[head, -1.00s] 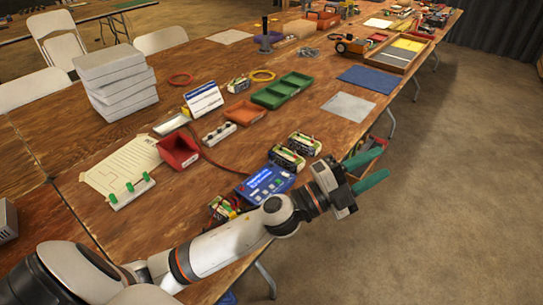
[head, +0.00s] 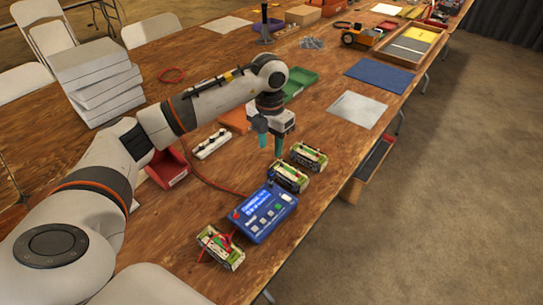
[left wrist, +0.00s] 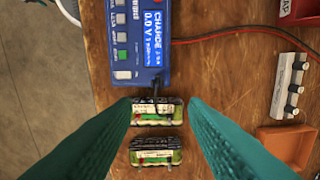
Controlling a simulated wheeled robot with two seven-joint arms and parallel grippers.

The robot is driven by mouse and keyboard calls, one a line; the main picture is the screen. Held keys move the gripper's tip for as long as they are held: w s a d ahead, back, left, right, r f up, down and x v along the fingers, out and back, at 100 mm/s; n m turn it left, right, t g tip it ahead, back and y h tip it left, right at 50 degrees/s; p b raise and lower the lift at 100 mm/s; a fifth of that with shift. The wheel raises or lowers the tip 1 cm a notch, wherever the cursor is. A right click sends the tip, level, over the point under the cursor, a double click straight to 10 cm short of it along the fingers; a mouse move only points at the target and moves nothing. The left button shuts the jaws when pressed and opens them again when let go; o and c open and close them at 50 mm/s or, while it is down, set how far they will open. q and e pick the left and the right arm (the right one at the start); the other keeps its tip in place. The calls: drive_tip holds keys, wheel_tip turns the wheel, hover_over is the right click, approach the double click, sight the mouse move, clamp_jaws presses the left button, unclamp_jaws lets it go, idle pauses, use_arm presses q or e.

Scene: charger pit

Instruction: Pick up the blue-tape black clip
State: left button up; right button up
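My left gripper (head: 270,146) is open and empty, pointing down above the middle battery pack (head: 287,178). In the left wrist view the teal fingers of the left gripper (left wrist: 160,106) stand on either side of that pack (left wrist: 157,116). A thin dark piece (left wrist: 155,91) runs from the blue charger's edge onto this pack; I cannot tell whether it is the black clip or see blue tape on it. The blue charger (head: 266,212) lies just in front in the head view. My right gripper is not in view.
Another pack (head: 308,156) lies behind the middle one, and a third pack (head: 220,247) with red leads lies at the front. A red cable (head: 205,181) crosses the table. A white strip (head: 211,144) and red bin (head: 167,168) are to the left. A grey mat (head: 357,109) lies right.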

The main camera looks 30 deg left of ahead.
sight(270, 172)
use_arm(q)
drive_tip(key=f, duration=0.3)
drive_tip(key=f+p, duration=0.1)
drive_tip(key=f, duration=0.1)
drive_tip(key=shift+s+f, duration=0.2)
drive_tip(key=shift+s, duration=0.15)
drive_tip(key=shift+w+f, duration=0.1)
drive_tip(key=shift+f, duration=0.2)
drive_tip(key=f, duration=0.2)
drive_tip(key=f+p, duration=0.1)
drive_tip(key=f, duration=0.1)
drive_tip(key=shift+s+d, duration=0.2)
drive_tip(key=shift+d, duration=0.05)
drive_tip(key=shift+f, duration=0.6)
drive_tip(key=shift+r, duration=0.1)
drive_tip(key=c, duration=0.9)
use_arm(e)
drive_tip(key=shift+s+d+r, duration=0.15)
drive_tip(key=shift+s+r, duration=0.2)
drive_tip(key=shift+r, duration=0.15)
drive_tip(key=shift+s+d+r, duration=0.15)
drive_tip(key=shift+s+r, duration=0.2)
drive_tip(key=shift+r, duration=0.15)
